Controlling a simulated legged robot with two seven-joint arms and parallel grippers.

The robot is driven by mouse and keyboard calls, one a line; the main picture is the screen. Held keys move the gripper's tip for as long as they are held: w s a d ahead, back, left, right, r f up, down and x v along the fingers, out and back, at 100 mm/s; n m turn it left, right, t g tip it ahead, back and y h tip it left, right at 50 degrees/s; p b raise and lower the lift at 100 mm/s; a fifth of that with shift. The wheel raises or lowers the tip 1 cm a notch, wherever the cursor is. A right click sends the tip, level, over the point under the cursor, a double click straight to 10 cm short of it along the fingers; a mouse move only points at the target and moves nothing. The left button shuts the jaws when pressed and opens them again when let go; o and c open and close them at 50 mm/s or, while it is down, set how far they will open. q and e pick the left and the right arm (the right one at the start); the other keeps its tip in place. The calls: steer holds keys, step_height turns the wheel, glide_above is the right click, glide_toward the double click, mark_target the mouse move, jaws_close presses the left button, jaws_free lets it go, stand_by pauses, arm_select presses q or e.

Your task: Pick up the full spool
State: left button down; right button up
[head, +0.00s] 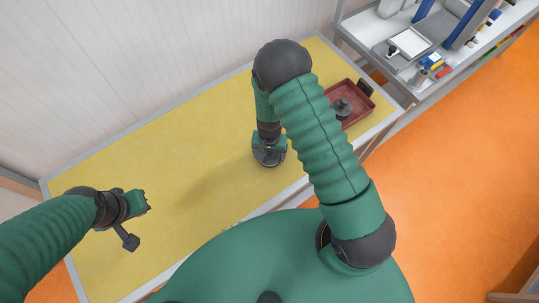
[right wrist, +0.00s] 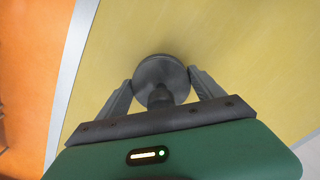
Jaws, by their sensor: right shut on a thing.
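My right gripper (head: 269,150) is over the yellow table near its front edge, pointing down. In the right wrist view (right wrist: 163,103) its two fingers are shut on a dark grey spool (right wrist: 160,72), with a round disc and a narrower stem. The spool's dark disc also shows under the gripper in the head view (head: 268,160). I cannot tell whether it touches the table. My left gripper (head: 143,203) is above the left part of the table, apart from any object. Its fingers are too small to read.
A dark red tray (head: 366,112) stands at the table's right end, partly hidden by my right arm, with another dark spool-like part (head: 342,106) in it. A grey shelf (head: 430,75) with several items stands beyond. The table's (head: 190,145) middle is clear.

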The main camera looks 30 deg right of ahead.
mark_target(276, 155)
steer(key=shift+d+r+b, duration=0.25)
steer(key=shift+r+b, duration=0.25)
steer(key=shift+r, duration=0.45)
steer(key=shift+s+d+r+b, duration=0.2)
steer(key=shift+s+d+b, duration=0.25)
steer(key=shift+d, duration=0.3)
steer(key=s+d+b, duration=0.1)
steer(key=s+d, duration=0.2)
steer(key=s+d+r+b, duration=0.1)
steer(key=s+d+b, duration=0.1)
steer(key=d, duration=0.2)
steer(key=s+d+b, duration=0.1)
steer(key=s+d, duration=0.2)
steer(key=shift+s+d+r+b, duration=0.3)
steer(key=shift+s, duration=0.05)
step_height(276, 155, up, 29)
steer(key=p, duration=2.1)
steer(key=shift+s+d, duration=0.3)
steer(key=shift+d, duration=0.05)
